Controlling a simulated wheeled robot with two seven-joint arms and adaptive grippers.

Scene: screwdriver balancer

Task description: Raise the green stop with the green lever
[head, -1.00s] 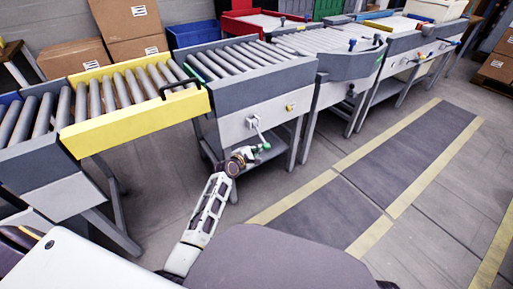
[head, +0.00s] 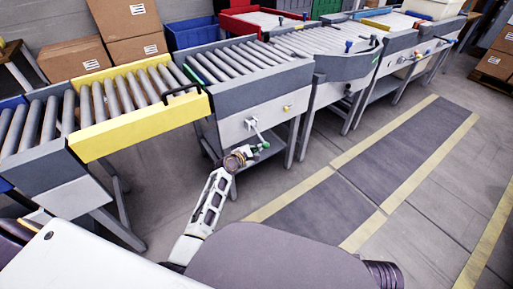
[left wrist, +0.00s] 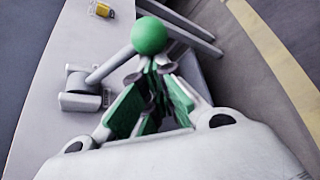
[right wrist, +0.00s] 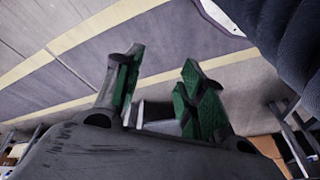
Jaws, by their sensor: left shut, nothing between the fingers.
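The green lever shows in the left wrist view as a green ball knob (left wrist: 150,35) on a grey rod that rises from a bracket on the grey panel. In the head view its bracket and rod (head: 253,126) are on the front of the grey roller section. My left gripper (left wrist: 157,68) is shut and empty, its green-padded fingertips just below the ball; whether they touch it I cannot tell. It also shows in the head view (head: 262,150). A green strip (head: 193,73), which looks like the green stop, lies at the left end of these rollers. My right gripper (right wrist: 160,75) is open and empty, over the floor.
A yellow roller section (head: 138,124) with a black handle adjoins on the left. More conveyor sections run to the right. The striped floor (head: 370,180) in front is clear.

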